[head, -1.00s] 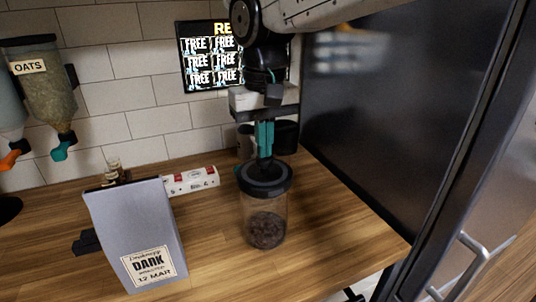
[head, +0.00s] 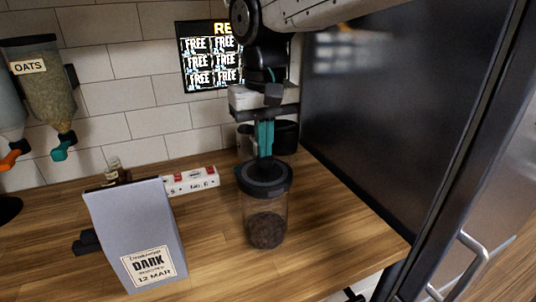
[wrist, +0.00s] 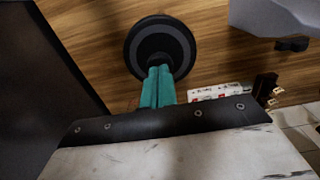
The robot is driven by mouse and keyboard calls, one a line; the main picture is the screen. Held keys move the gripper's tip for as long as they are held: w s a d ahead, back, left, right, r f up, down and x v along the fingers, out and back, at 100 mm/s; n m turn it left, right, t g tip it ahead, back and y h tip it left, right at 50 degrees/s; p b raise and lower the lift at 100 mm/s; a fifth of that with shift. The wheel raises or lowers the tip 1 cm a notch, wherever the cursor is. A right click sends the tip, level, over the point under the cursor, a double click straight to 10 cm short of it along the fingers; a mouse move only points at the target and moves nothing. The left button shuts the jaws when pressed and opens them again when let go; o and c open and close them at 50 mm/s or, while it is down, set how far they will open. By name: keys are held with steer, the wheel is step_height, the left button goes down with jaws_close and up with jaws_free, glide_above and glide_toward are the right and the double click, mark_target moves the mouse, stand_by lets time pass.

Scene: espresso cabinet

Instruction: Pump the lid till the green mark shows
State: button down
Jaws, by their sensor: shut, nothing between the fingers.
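A clear canister (head: 265,218) with dark beans in its lower part stands upright on the wooden counter. Its round dark lid (head: 264,178) is on top and also shows in the wrist view (wrist: 160,30). My gripper (head: 265,155), with teal fingers, points down over the lid's middle, fingers together and empty. In the wrist view the fingertips (wrist: 158,72) overlap the lid's centre; I cannot tell whether they touch it. No green mark is visible on the lid in either view.
A grey bag labelled DARK (head: 140,235) stands to the left. A black container (head: 285,137) stands behind my gripper. A tall dark panel (head: 385,110) bounds the right. Counter in front of the canister is clear.

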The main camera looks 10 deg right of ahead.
steer(key=shift+r, duration=2.9)
